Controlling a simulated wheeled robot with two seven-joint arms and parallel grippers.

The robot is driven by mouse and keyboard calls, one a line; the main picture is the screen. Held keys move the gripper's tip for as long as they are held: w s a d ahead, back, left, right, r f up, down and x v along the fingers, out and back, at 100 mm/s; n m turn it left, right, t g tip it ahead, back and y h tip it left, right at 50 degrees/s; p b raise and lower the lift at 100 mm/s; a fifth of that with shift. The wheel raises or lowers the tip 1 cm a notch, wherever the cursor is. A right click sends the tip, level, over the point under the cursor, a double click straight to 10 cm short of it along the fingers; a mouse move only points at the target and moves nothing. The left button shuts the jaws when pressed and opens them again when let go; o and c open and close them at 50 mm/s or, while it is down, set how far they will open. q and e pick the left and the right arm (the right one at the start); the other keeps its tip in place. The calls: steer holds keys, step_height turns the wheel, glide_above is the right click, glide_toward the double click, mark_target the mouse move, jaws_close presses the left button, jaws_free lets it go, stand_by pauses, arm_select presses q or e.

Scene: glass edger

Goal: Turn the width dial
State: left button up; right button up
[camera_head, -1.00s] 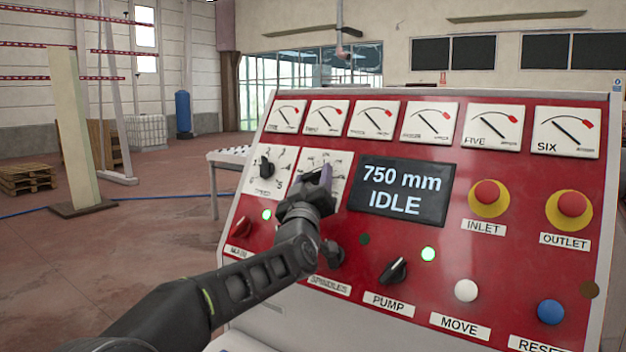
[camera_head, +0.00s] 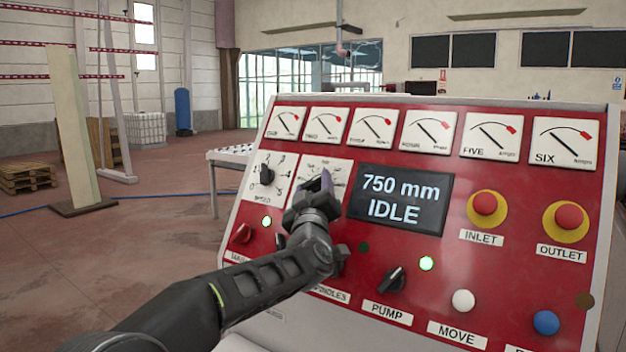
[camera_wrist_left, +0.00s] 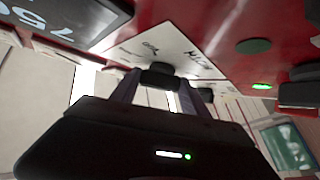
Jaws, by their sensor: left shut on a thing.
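My left gripper (camera_head: 317,190) is at the second dial plate (camera_head: 339,170) on the red panel, just left of the display. Its jaws are shut on the black width dial (camera_wrist_left: 160,76), which shows between the two fingers in the left wrist view. In the head view the gripper hides most of that dial and part of its scale. The display (camera_head: 401,197) reads 750 mm IDLE. My right gripper is not in view.
The speed dial (camera_head: 266,174) sits left of my gripper. The pump knob (camera_head: 391,280), white move button (camera_head: 463,300) and blue reset button (camera_head: 546,322) are lower right. Red inlet (camera_head: 485,203) and outlet (camera_head: 569,216) buttons stand on the right. Several gauges line the top.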

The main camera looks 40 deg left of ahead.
arm_select(q)
steer(key=n+g+p, duration=0.2)
steer(key=r+n+y+p, duration=0.1)
steer(key=shift+w+d+g, duration=0.1)
steer(key=shift+d+g, duration=0.15)
steer(key=shift+g, duration=0.15)
steer(key=shift+f+n+g+y+p, duration=0.1)
steer(key=shift+n+g+y+p, duration=0.2)
steer(key=shift+n+g+p, duration=0.75)
steer(key=shift+w+f+n+g, duration=0.1)
steer(key=shift+n+g, duration=0.75)
steer(key=shift+n, duration=0.3)
steer(key=n+g, duration=0.3)
steer(key=shift+n+g, duration=0.3)
steer(key=shift+n, duration=0.1)
steer(key=o, duration=1.4)
steer(key=shift+d+h, duration=0.1)
steer(key=shift+h, duration=0.3)
